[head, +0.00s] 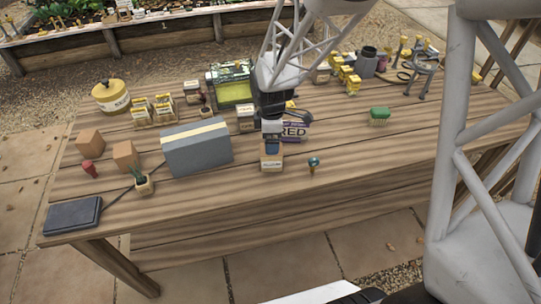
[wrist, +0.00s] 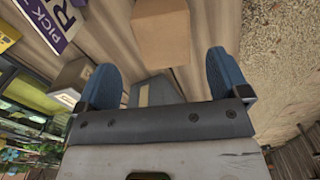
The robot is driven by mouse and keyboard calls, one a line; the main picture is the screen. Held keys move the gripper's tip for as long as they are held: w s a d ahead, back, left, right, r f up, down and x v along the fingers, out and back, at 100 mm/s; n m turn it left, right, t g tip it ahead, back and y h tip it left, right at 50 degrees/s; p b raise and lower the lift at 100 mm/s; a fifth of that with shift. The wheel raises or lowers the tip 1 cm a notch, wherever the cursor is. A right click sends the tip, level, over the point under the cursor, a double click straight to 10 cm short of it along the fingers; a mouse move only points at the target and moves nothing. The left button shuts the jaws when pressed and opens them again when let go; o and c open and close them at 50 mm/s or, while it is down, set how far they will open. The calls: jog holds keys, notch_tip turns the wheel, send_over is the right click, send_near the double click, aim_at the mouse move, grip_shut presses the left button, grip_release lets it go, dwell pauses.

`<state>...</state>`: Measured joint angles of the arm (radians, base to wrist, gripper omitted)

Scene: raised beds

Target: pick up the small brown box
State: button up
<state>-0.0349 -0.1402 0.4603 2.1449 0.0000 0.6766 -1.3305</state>
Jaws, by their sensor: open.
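A small brown box (head: 271,164) with a pale label stands near the front edge of the table, below my gripper (head: 271,142). In the wrist view a plain brown face of the box (wrist: 160,32) shows just beyond and between my fingertips (wrist: 163,60). My blue fingers are spread wide and nothing is held between them. The gripper hides part of the box in the head view. Two more brown boxes stand at the left, one farther back (head: 90,142) and one nearer (head: 125,155).
A large grey box (head: 197,150) with a pale stripe stands left of my gripper. A purple-and-white sign (head: 295,131) is just behind it to the right. A small blue-topped item (head: 314,164) stands close on the right. A green brush (head: 379,116) lies farther right, with bare table around it.

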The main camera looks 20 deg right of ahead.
jog(key=shift+f, duration=0.9)
jog(key=shift+s+f, duration=0.2)
jog(key=shift+f, duration=2.4)
jog(key=c, duration=1.1)
jog(key=shift+o, duration=0.2)
jog(key=shift+r, duration=0.1)
jog(key=shift+r, duration=0.7)
notch_tip(320, 180, up, 2)
jog(key=shift+r, duration=0.1)
jog(key=s+r, duration=0.1)
jog(key=s, duration=1.5)
jog(key=shift+d, duration=0.25)
